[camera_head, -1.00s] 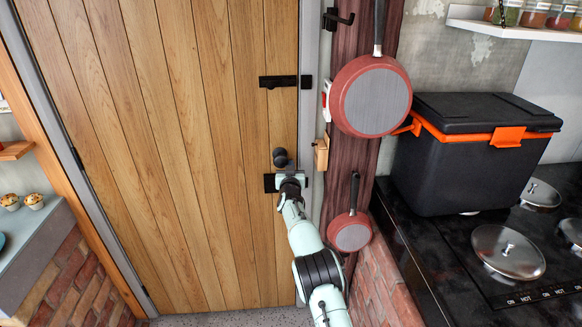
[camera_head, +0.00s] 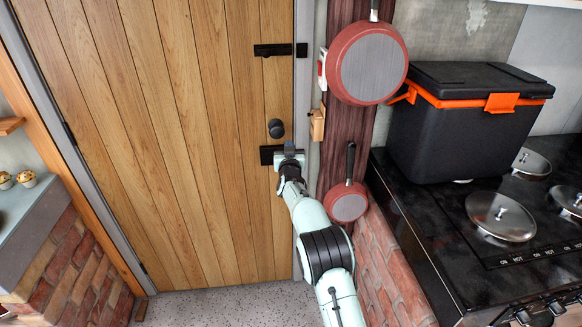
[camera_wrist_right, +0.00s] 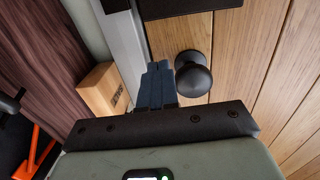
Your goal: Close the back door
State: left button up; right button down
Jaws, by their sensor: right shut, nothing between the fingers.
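The wooden plank back door (camera_head: 175,130) stands flush in its grey frame in the head view, with no gap that I can see at its right edge. Its round black knob (camera_head: 276,128) is near that edge and also shows in the right wrist view (camera_wrist_right: 194,76). A black latch bar (camera_head: 275,50) is higher up. My right gripper (camera_head: 290,152) is just below and right of the knob, at the door's edge. Its fingers (camera_wrist_right: 158,84) are shut and empty, beside the knob and apart from it in the wrist view. My left gripper is not in view.
Red pans (camera_head: 368,63) and (camera_head: 347,203) hang on the dark wooden post right of the door. A small wooden block (camera_head: 317,123) sits beside the frame. A black cooler box (camera_head: 462,125) stands on the stove at right. The speckled floor (camera_head: 220,305) below the door is clear.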

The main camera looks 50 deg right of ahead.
jog(key=b+v, duration=0.1)
jog(key=v, duration=0.6)
jog(key=shift+s+f, duration=0.2)
jog(key=shift+s, duration=0.25)
